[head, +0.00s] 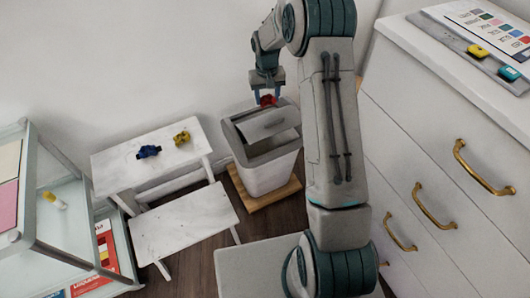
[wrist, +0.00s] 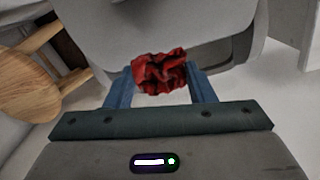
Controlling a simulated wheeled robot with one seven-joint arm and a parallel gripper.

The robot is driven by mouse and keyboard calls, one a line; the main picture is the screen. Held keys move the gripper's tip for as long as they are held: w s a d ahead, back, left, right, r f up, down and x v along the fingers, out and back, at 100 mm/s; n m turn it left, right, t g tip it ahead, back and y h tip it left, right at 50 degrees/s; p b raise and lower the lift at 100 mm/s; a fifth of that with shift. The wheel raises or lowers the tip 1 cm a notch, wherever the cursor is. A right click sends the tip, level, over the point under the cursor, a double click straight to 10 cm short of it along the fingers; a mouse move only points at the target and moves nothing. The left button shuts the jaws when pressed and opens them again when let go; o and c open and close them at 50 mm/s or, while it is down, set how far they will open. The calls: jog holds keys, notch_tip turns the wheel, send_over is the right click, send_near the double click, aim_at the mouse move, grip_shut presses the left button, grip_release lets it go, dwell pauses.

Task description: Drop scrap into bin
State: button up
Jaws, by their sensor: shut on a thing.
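My gripper (head: 266,97) is shut on a crumpled red scrap (head: 268,101). In the wrist view the red scrap (wrist: 160,72) sits between the two blue fingers of my gripper (wrist: 161,82). A grey bin (head: 266,172) stands on a wooden base, with a swing lid (head: 264,124) tilted in its top and a dark opening beside the lid. In the head view the gripper and scrap are over the back of the bin's top. The wrist view shows part of the grey bin (wrist: 105,25) beyond the scrap. The height of the scrap above the bin is hard to tell.
A white stepped bench (head: 125,165) at left holds a blue scrap (head: 148,151) and a yellow scrap (head: 181,137). A glass-sided shelf (head: 75,215) stands far left. A white drawer cabinet (head: 440,130) with brass handles stands at right. A wall is behind the bin.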

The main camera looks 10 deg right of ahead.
jog(key=o, duration=1)
notch_tip(320, 180, up, 14)
jog(key=p, duration=0.3)
jog(key=shift+a+f, duration=0.15)
jog(key=shift+a, duration=0.05)
